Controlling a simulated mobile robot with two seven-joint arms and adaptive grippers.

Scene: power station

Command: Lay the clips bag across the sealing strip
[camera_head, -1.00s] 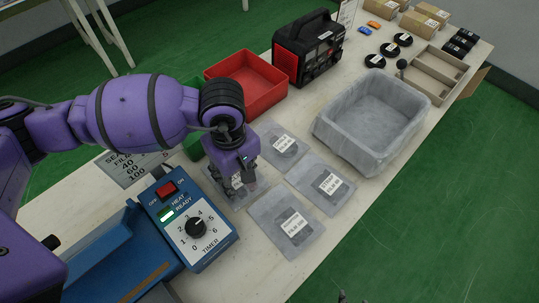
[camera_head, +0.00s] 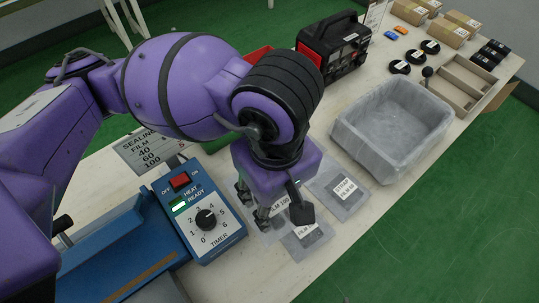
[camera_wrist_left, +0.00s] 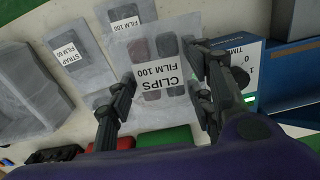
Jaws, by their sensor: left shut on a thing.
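My left gripper (camera_head: 268,212) is shut on the clips bag (camera_head: 277,204), a clear flat bag with a white label. In the left wrist view the clips bag (camera_wrist_left: 160,75) lies between the two fingers (camera_wrist_left: 160,70), its label reading CLIPS FILM 100 and dark pieces inside. It appears raised above the table, overlapping another bag (camera_head: 312,240) from the head view. The blue sealer (camera_head: 205,215) stands left of the gripper, with a long brownish strip (camera_head: 135,283) along its body, partly cut off at the bottom. My right gripper is not in view.
A strap bag (camera_head: 345,188) lies to the right, before a grey lined bin (camera_head: 390,125). A red bin (camera_head: 258,53) is partly hidden by my arm, near a black-and-red power unit (camera_head: 335,48). The table front (camera_head: 265,275) is clear.

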